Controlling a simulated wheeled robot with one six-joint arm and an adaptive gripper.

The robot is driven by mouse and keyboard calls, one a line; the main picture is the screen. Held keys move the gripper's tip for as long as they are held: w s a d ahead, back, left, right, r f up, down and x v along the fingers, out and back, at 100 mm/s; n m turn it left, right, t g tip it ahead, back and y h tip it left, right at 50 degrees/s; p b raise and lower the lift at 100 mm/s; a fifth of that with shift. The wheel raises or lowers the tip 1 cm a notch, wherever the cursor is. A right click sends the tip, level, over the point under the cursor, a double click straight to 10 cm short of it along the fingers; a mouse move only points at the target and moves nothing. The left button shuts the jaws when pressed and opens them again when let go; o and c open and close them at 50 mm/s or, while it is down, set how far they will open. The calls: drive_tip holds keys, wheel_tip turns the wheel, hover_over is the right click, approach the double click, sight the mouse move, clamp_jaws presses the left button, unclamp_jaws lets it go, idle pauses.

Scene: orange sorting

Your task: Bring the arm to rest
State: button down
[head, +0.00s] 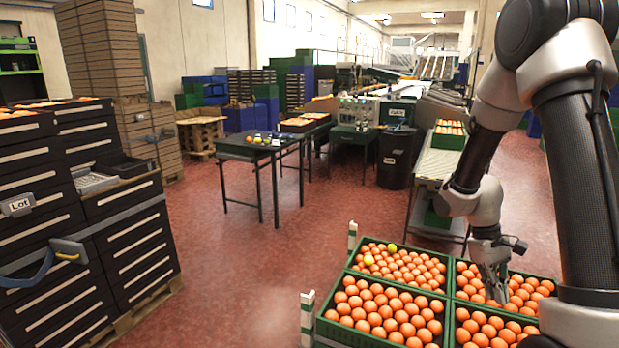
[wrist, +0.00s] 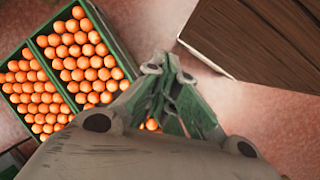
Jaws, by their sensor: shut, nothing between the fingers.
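My arm (head: 575,130) stands at the right of the head view, bent down at the elbow. My gripper (head: 497,292) hangs fingers-down just over the right-hand green crates of oranges. Its fingers are together and hold nothing. In the wrist view my gripper (wrist: 172,125) shows with its fingertips close together, beside the crates' edge. I cannot tell whether it touches the oranges below.
Green crates (head: 382,340) full of oranges stand below my gripper; two yellowish fruits lie in the far left one. A conveyor (head: 437,163), a dark bin (head: 396,158) and a dark table (head: 247,147) stand beyond. Stacked black crates (head: 50,220) fill the left. Red floor between is clear.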

drive_tip(key=s+a+r+m+t+y, duration=0.1)
drive_tip(key=s+a+r+t, duration=0.1)
drive_tip(key=s+r, duration=0.3)
drive_tip(key=s+a+r+m+t, duration=0.1)
drive_tip(key=s+a+r+t, duration=0.2)
drive_tip(key=r, duration=0.8)
drive_tip(key=s+a+r+m+t+y, duration=0.1)
drive_tip(key=s+a+r+t, duration=0.2)
drive_tip(key=s+r, duration=0.3)
wheel_tip(320, 180, up, 3)
drive_tip(key=shift+s+r+y, duration=0.1)
drive_tip(key=shift+s+y, duration=0.2)
